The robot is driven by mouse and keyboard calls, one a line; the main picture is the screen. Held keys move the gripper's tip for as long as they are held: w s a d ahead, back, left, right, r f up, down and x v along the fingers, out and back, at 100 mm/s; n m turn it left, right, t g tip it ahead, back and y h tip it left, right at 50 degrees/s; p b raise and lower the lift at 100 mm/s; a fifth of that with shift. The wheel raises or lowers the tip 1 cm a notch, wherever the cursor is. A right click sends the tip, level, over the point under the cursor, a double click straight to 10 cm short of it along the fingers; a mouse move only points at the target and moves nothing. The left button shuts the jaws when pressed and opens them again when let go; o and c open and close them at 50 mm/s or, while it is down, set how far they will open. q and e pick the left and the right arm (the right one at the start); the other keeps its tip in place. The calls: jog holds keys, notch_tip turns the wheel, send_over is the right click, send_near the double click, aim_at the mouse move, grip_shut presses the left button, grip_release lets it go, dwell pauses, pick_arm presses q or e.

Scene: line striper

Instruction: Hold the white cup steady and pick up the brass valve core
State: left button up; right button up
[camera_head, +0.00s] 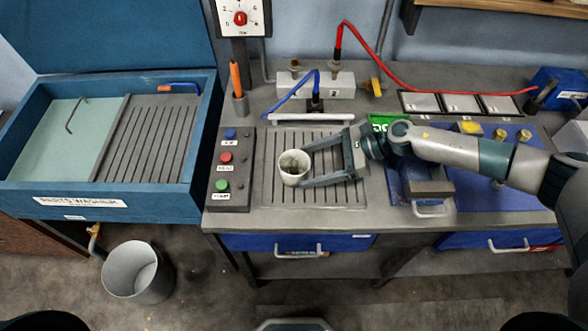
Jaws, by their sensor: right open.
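The white cup (292,180) stands upright on the grooved grey plate (330,195) at the middle of the bench. Something small and grey-brown shows inside it, too small to identify. My right gripper (308,168) comes in from the right, low over the plate. Its two fingers are apart, with their tips at the cup's right side; I cannot tell whether they touch it. Several small brass-coloured pieces (500,134) stand on the blue mat (480,190) at the right; I cannot tell whether one is the valve core. My left gripper is not in view.
A blue parts washer (110,210) stands at the left. Blue and red hoses (440,82) run behind. A bucket (138,275) stands on the floor.

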aim_at(298, 172)
jog(key=shift+a+f+b, duration=0.35)
jog(key=shift+a+f, duration=0.05)
jog(key=shift+a, duration=0.2)
jog(key=shift+b+x, duration=0.35)
jog(key=shift+x, duration=0.95)
jog(key=shift+r, duration=0.1)
